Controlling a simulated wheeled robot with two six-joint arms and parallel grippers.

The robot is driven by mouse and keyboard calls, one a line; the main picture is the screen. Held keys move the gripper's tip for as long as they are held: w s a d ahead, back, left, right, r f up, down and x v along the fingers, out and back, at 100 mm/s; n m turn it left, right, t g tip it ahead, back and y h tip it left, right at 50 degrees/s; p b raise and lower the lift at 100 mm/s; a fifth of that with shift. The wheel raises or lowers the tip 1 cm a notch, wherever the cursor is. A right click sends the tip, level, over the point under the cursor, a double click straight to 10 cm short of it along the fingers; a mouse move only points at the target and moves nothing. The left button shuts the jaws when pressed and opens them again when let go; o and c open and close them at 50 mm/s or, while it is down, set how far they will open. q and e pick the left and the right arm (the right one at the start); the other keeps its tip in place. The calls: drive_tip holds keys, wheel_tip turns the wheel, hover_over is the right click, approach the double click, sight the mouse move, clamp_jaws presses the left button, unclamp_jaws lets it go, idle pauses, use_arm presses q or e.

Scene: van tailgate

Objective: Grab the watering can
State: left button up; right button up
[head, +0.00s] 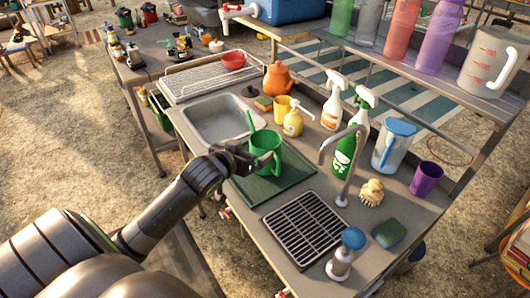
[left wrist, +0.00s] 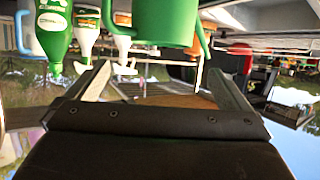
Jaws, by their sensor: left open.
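The green watering can (head: 266,152) stands on a dark green mat (head: 262,188) on the metal counter, with its thin spout pointing up to the left. My left gripper (head: 243,158) is at the near left side of the can, and its tips overlap the can in the head view. In the left wrist view the picture is upside down, and the can (left wrist: 168,20) shows beyond the open fingers (left wrist: 158,72). No part of the can is clearly between them. Whether they touch it cannot be told. My right gripper is not in view.
A sink (head: 217,118) lies behind the can. A tap (head: 345,170) and drain grate (head: 303,228) are at the right and front.

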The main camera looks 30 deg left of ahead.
sight(263, 140)
use_arm(q)
drive_tip(key=p+x, duration=0.1)
drive_tip(key=x, duration=0.5)
drive_tip(key=shift+w, duration=0.25)
drive_tip(key=x, duration=0.4)
drive_tip(key=shift+a+p, duration=0.1)
drive_tip(key=shift+p, duration=0.25)
drive_tip(key=shift+s, duration=0.1)
drive_tip(key=c, duration=1.1)
